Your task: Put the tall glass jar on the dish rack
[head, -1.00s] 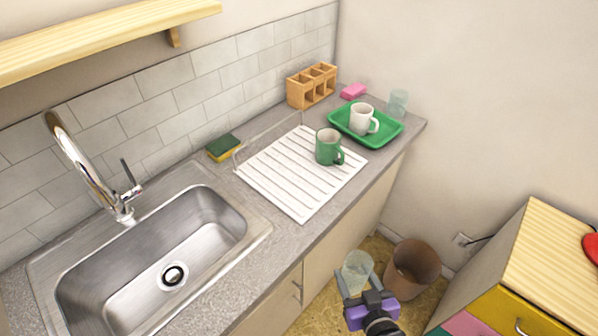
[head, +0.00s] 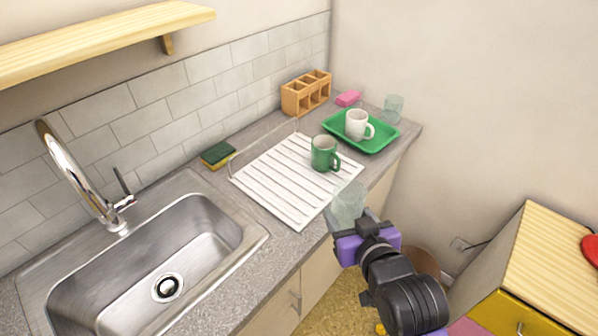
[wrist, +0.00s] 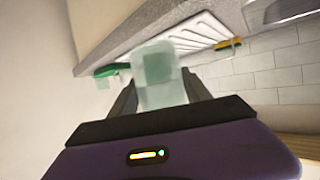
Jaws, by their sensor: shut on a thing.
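The tall glass jar (head: 348,203) is clear, pale green glass, held in my gripper (head: 350,216) near the front edge of the counter. In the wrist view the jar (wrist: 158,78) stands between the two dark fingers of my gripper (wrist: 158,95), which are shut on it. The white dish rack (head: 283,186) lies on the counter, to the left of and beyond the jar. A green mug (head: 324,153) stands on the rack's right part. The rack's front left slats are bare.
A green tray (head: 383,142) with a white mug (head: 357,124) is right of the rack. A glass (head: 393,108), pink sponge (head: 348,98) and wooden holder (head: 306,93) stand behind. The green-yellow sponge (head: 217,155) and sink (head: 150,262) are left. A bin (head: 424,262) stands below.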

